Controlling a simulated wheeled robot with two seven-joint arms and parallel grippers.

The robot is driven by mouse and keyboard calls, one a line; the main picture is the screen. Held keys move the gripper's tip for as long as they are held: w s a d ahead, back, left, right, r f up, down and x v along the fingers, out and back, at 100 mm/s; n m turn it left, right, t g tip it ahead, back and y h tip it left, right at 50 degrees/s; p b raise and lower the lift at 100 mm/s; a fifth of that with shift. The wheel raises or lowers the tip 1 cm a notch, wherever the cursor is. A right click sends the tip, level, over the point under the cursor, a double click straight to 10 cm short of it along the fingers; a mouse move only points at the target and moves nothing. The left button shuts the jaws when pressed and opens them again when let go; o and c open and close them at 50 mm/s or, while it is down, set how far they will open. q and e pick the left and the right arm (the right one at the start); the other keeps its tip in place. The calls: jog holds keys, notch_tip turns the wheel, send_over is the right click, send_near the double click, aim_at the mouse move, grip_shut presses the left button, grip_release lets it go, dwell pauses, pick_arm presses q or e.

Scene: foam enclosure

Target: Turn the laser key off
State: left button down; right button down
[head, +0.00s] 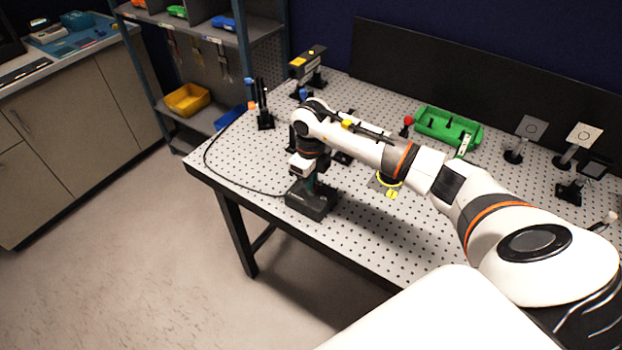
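A dark box (307,203) sits near the front left edge of the perforated table, with a black cable running from it. It looks like the laser's control box. No key can be made out on it. My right arm reaches in from the right, and my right gripper (311,186) points down at the top of the box. Its fingers are small and partly hidden, so I cannot tell whether they are open, shut or touching a key. A black device with a yellow label (306,61), perhaps the laser, stands at the back left of the table. My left gripper is not in view.
A green tray (432,127), a red-topped post (407,122) and white square targets on stands (584,137) are toward the back right. A yellow tag (391,194) lies beside my forearm. Shelving with bins (187,99) stands left; the floor in front is clear.

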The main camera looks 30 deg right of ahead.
jog(key=shift+f+n+b, duration=0.1)
jog(key=shift+n+b, duration=0.4)
jog(key=shift+b, duration=0.3)
jog(key=n+b, duration=0.6)
jog(key=b, duration=0.1)
jog(key=shift+f+n, duration=0.1)
jog(key=shift+n, duration=0.2)
jog(key=shift+n+b, duration=0.9)
jog(key=shift+n, duration=0.1)
jog(key=n+b, duration=0.3)
jog(key=n, duration=0.1)
jog(key=shift+r+n+b, duration=0.15)
jog(key=shift+n+b, duration=0.45)
jog(key=shift+n, duration=0.45)
jog(key=shift+r+n+b, duration=0.1)
jog(key=shift+n+b, duration=0.45)
jog(key=shift+n, duration=0.5)
jog(key=c, duration=1.5)
grip_release()
jog(key=shift+c, duration=0.2)
